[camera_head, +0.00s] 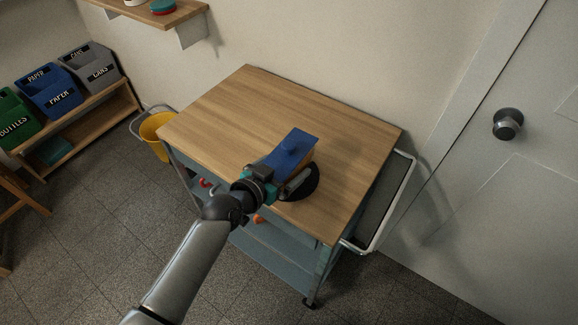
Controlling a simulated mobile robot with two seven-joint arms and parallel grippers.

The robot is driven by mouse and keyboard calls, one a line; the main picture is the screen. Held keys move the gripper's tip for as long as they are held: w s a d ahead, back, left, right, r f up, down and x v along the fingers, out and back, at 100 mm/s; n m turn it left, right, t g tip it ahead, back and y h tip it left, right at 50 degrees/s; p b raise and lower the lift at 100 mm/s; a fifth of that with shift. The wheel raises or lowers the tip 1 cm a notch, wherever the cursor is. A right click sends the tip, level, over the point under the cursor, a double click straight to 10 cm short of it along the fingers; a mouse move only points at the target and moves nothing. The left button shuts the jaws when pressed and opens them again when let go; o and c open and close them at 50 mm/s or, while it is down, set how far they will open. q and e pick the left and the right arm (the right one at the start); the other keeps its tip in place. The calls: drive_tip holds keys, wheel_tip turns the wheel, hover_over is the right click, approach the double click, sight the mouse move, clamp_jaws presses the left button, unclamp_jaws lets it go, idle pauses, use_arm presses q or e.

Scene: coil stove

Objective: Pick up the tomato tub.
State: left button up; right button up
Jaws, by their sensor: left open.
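My left gripper (290,180) reaches in from the lower left over the wooden top of the cart (330,120). It is open, and its jaws are at the near side of a box-like thing with a flat blue top (291,148) and an orange-brown side. This may be the tomato tub, but I see no label that settles it. My gripper and wrist hide its near end, and I cannot tell whether they touch it. A dark round shape (308,183) shows beside the jaws; I cannot tell what it is. My right gripper is not in view.
The rest of the cart top is bare. A metal rail (398,205) sticks out on its right. Lower shelves (277,258) hold small red and orange things. A yellow bucket (155,135) hangs or stands at left. Recycling bins (52,92) stand far left, a door (500,190) is at right.

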use_arm(q)
drive_tip(key=c, duration=1.2)
drive_tip(key=shift+c, duration=0.6)
drive_tip(key=shift+r, duration=0.15)
